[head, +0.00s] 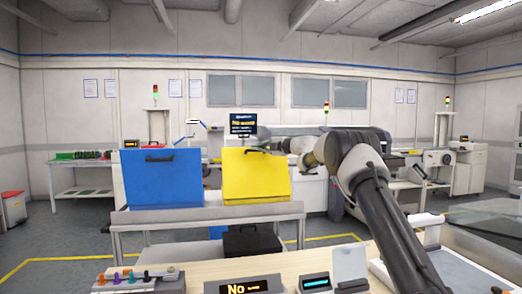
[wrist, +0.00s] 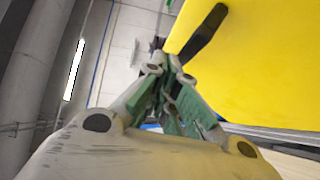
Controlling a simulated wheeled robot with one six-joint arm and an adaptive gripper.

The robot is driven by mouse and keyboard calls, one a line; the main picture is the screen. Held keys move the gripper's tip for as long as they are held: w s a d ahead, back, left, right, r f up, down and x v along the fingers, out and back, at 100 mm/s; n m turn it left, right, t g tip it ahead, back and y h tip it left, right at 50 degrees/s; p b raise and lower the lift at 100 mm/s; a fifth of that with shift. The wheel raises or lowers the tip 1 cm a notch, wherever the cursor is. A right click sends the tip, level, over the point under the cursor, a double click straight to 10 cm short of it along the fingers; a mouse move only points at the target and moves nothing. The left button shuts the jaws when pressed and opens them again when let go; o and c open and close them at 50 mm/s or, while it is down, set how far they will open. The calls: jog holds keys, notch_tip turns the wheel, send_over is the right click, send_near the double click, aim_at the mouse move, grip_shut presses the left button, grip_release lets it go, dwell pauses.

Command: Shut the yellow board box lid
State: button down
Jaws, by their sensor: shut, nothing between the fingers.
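The yellow board box (head: 256,180) stands on a trolley, its broad yellow face with a dark handle (head: 255,150) near the top edge turned to me. That face looks like the lid standing raised, but the inside of the box is hidden. In the wrist view the yellow lid (wrist: 265,65) fills the right side and its black handle (wrist: 203,35) juts out near the fingers. My gripper (wrist: 172,65) is shut and empty beside the yellow panel; I cannot tell whether it touches. In the head view my gripper (head: 272,147) is small at the panel's upper right.
A blue box (head: 161,178) with a similar handle stands left of the yellow one on the same trolley (head: 210,216). A black case (head: 252,240) is on the lower shelf. A bench with a display (head: 243,288) and coloured knobs (head: 138,275) is in front.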

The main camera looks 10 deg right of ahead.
jog(key=shift+w+f, duration=0.15)
jog(key=shift+w, duration=0.7)
jog(key=shift+w+f, duration=0.1)
jog(key=shift+w, duration=0.7)
